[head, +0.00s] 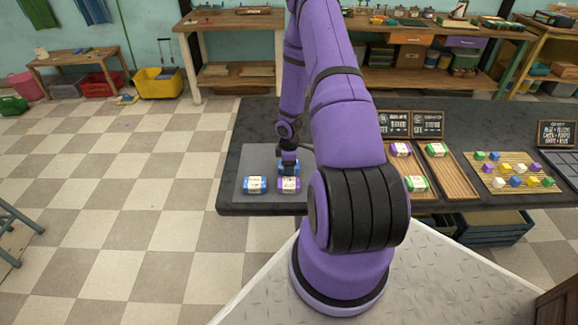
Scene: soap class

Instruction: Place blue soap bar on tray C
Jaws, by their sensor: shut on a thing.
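My gripper (289,158) is over the grey mat (246,160) at the left of the dark table, shut on a blue soap bar (289,168). The grip itself is small and partly hidden by the gripper. A second blue soap bar with a pale label (255,185) lies on the mat in front and to the left. A purple soap bar (289,185) lies just in front of the held bar. Two wooden trays show right of my arm: one (400,171) holds a purple and a green bar, the other (455,178) holds a green bar. I cannot tell which is tray C.
Small chalkboard signs (428,124) stand behind the trays, too small to read. A bamboo mat (497,163) with several coloured cubes lies further right, beside another sign (557,134). My arm hides the table's middle. The table's back left is clear.

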